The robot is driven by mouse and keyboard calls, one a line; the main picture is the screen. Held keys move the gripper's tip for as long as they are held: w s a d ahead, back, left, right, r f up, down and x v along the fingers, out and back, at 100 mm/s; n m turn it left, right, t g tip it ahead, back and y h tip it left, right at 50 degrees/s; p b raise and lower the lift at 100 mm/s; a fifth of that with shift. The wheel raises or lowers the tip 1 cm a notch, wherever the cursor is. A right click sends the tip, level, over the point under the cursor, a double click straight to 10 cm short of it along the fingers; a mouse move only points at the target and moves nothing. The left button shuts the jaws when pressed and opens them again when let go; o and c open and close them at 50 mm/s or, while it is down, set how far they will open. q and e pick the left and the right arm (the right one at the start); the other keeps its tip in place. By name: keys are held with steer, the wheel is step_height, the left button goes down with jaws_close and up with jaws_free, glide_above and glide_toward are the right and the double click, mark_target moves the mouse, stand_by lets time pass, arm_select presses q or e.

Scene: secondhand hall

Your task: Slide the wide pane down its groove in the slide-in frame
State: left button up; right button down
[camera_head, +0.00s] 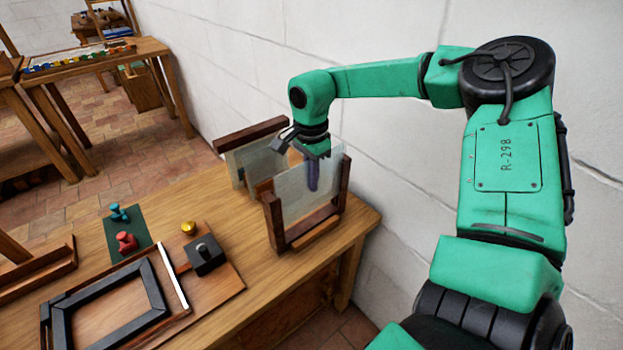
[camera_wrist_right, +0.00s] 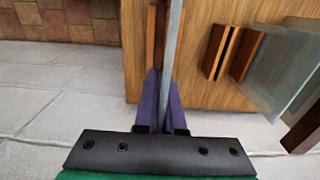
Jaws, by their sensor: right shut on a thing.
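The wide pane (camera_head: 296,196) is a pale, see-through sheet standing upright between the dark wooden posts of the slide-in frame (camera_head: 272,222). My right gripper (camera_head: 312,176) is shut on its upper part, with a purple finger showing through the glass. In the right wrist view the pane (camera_wrist_right: 172,50) is edge-on between the purple fingers of the gripper (camera_wrist_right: 163,85). The pane's lower edge is close to the frame's base; I cannot tell if it touches. My left gripper is not in view.
The white wall (camera_head: 400,190) is close on the right.

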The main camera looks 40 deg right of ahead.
mark_target(312, 196)
steer(key=shift+f+b, duration=2.3)
steer(key=shift+f, duration=0.3)
stand_by(1.1)
stand_by(0.4)
steer(key=c, duration=0.9)
jaws_free()
steer(key=shift+c, duration=0.2)
step_height(312, 196, up, 15)
steer(key=shift+a+f, duration=0.1)
steer(key=shift+f, duration=0.1)
